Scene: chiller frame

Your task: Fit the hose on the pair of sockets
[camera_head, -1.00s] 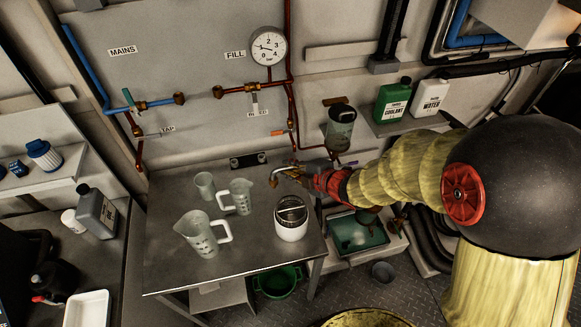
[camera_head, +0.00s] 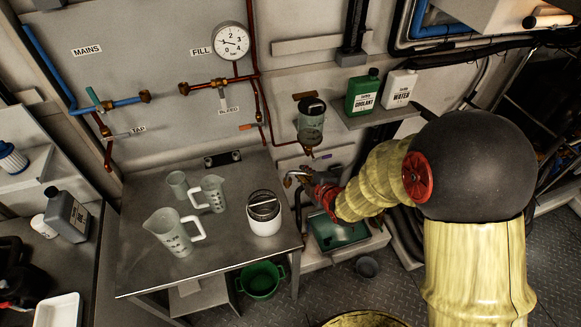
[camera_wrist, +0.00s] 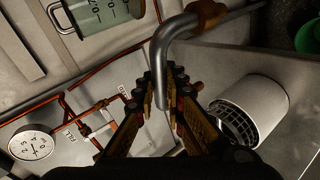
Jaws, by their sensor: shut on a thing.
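The hose (camera_wrist: 160,55) is a bent grey tube with a brass-brown end fitting, seen close up in the wrist view. My gripper (camera_wrist: 168,92) is shut on it, and the tube passes between the fingers. In the head view my gripper (camera_head: 312,186) holds the hose (camera_head: 291,177) off the back right corner of the steel bench, its bent end toward the left. The likely pair of sockets are brass ends on the wall: one on the blue mains pipe (camera_head: 145,96), one on the copper fill pipe (camera_head: 183,93), with a gap between. The hose is well apart from both.
The bench (camera_head: 140,270) bears several clear jugs and a white round device (camera_head: 264,218). A clear vessel (camera_head: 311,125) hangs on the wall above my gripper. Green and white bottles stand on a shelf (camera_head: 385,113). The gauge (camera_head: 230,41) is above the fill pipe.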

